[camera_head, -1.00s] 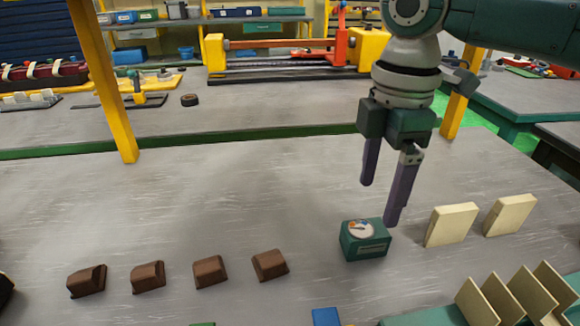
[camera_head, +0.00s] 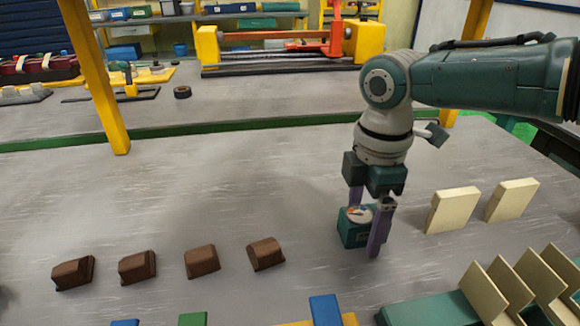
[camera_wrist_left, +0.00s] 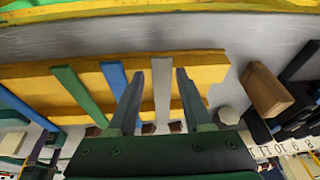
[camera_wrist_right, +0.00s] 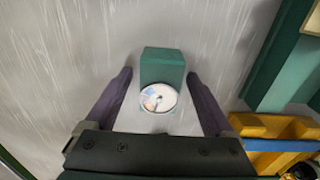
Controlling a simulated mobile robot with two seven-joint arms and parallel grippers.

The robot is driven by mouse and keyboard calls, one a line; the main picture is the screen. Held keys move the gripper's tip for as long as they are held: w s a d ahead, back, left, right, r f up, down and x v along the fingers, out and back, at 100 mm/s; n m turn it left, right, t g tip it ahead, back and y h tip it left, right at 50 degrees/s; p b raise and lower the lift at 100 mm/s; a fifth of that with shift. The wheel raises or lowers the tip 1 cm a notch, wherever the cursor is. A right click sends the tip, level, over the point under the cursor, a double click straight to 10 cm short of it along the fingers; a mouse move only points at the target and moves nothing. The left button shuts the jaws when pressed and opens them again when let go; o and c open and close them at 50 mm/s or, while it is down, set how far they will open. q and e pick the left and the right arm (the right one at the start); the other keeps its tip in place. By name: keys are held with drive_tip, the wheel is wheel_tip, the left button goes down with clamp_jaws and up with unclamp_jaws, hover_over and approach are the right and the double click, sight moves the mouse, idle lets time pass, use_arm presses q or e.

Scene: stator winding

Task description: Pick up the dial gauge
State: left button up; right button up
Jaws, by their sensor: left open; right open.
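The dial gauge (camera_head: 354,232) is a small green box with a round white dial, standing on the grey table at centre right in the head view. In the right wrist view the dial gauge (camera_wrist_right: 160,75) lies between the two fingers, with a gap on each side. My right gripper (camera_head: 367,230) is open and pointing down around it, with one finger in front of part of the box. It also shows in the right wrist view (camera_wrist_right: 159,90). My left gripper (camera_wrist_left: 154,85) is open in the left wrist view, over a yellow rack with coloured bars; it is not seen in the head view.
Several brown blocks (camera_head: 201,261) stand in a row to the left. Two cream blocks (camera_head: 452,211) stand to the right of the gauge. A green holder (camera_head: 430,310) with cream plates is at front right. Blue and green bars (camera_head: 325,310) rise at the front edge.

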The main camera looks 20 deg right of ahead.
drive_tip(key=c, duration=1.4)
